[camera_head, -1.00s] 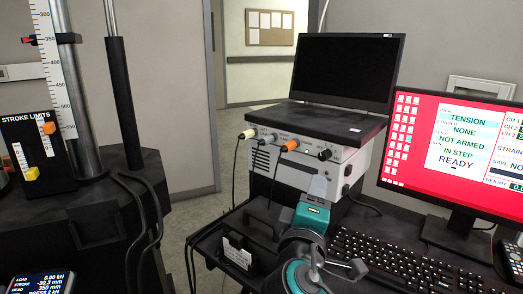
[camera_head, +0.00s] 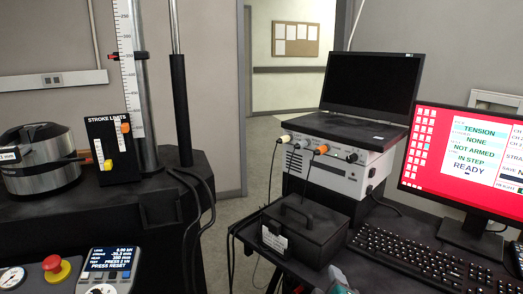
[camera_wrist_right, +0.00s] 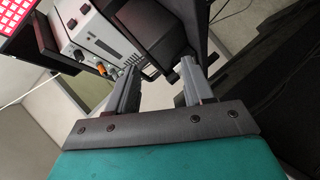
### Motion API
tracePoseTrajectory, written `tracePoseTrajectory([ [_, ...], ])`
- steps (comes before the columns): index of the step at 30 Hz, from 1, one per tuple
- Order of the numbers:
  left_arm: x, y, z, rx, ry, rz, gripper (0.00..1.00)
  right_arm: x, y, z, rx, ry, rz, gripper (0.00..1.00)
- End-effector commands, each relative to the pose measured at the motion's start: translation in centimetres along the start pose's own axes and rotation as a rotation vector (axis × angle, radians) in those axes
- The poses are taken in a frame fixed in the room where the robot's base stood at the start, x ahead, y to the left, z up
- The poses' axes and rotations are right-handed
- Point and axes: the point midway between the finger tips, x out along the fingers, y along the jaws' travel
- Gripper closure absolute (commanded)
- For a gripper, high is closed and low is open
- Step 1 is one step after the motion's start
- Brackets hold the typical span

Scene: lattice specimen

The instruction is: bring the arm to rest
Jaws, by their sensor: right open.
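My right gripper (camera_wrist_right: 160,74) is open in the right wrist view, with its two grey fingers apart and nothing between them. A black case with a handle (camera_wrist_right: 150,35) lies beyond the fingertips in that view. In the head view only a small teal part of my right gripper (camera_head: 341,281) shows at the bottom edge, in front of the black case (camera_head: 305,232). The rest of the right arm is out of that view. My left gripper is in neither view.
A dark desk holds the case, a white instrument box (camera_head: 335,168) with a laptop (camera_head: 370,82) on top, a keyboard (camera_head: 425,262) and a red-screened monitor (camera_head: 465,165). The testing machine with its stroke-limits board (camera_head: 112,148) stands left. Cables (camera_head: 195,215) hang in the gap between.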

Motion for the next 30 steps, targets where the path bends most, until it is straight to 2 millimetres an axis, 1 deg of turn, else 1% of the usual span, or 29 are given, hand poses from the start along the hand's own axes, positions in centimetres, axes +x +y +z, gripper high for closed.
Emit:
tracePoseTrajectory([
  [1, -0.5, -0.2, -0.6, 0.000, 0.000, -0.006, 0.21, -0.8, -2.2, 1.6, 0.069, -0.001, -0.081, 0.48],
  [2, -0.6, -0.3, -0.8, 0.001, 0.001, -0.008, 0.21, -1.2, -3.5, 2.4, 0.117, 0.003, -0.124, 0.48],
  [3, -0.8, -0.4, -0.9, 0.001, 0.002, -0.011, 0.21, -2.0, -5.1, 3.6, 0.188, 0.004, -0.180, 0.48],
  [5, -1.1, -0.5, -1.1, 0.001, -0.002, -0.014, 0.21, -3.4, -7.5, 5.5, 0.306, 0.001, -0.257, 0.48],
  [6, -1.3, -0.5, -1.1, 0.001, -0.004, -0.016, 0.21, -4.5, -8.8, 6.8, 0.387, -0.005, -0.298, 0.48],
  [9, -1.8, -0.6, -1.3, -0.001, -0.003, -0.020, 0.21, -7.3, -11.1, 9.7, 0.580, -0.030, -0.369, 0.48],
  [10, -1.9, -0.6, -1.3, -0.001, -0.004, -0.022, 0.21, -8.1, -11.6, 10.4, 0.630, -0.038, -0.382, 0.48],
  [13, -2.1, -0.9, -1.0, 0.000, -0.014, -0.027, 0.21, -10.2, -12.6, 12.6, 0.773, -0.065, -0.405, 0.48],
  [15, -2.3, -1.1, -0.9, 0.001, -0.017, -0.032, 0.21, -11.2, -12.9, 13.7, 0.839, -0.080, -0.408, 0.48],
  [16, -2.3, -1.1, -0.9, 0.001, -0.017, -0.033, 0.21, -11.5, -13.0, 13.8, 0.854, -0.082, -0.409, 0.48],
  [30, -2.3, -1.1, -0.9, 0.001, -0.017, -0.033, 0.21, -11.5, -13.0, 13.8, 0.854, -0.082, -0.409, 0.48],
])
